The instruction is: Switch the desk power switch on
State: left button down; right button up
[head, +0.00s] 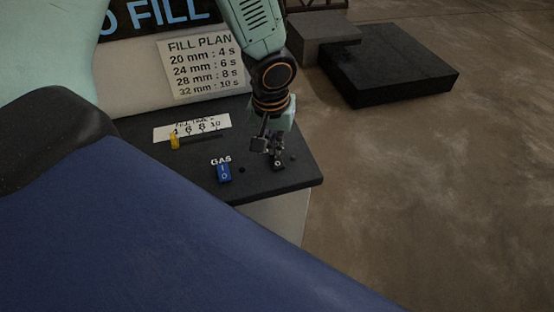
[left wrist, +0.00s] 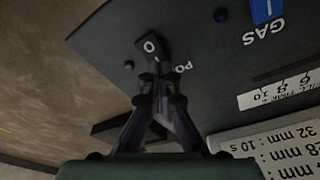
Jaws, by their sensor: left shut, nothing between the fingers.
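The desk power switch (head: 277,164) is a small black rocker with a white "O" on it, near the right end of the dark desk panel (head: 262,188). In the left wrist view the switch (left wrist: 151,46) sits just beyond the fingertips, with a partly hidden label starting "PO" beside it. My left gripper (head: 270,148) is shut and empty, pointing down at the switch. In the left wrist view its fingertips (left wrist: 158,80) are close to the switch's near end; I cannot tell whether they touch it. My right gripper is not in view.
A blue GAS switch (head: 223,173) stands left of the power switch. Further left are a yellow slider knob (head: 174,141) and a fill-time scale (head: 192,127). A fill plan sign (head: 203,66) stands behind. A black block (head: 390,75) lies beyond; the floor to the right is clear.

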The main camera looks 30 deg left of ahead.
pick_arm(q)
jog(key=shift+w+f, duration=0.1)
jog(key=shift+f, duration=0.1)
jog(key=shift+s+f+b, duration=0.1)
jog(key=shift+s+b, duration=0.1)
jog(key=shift+b, duration=0.1)
jog(key=shift+w+f, duration=0.15)
jog(key=shift+f, duration=0.1)
jog(key=shift+r, duration=0.55)
jog(key=shift+r+p, duration=2.7)
jog(key=shift+r, duration=0.35)
jog(key=shift+f, duration=0.1)
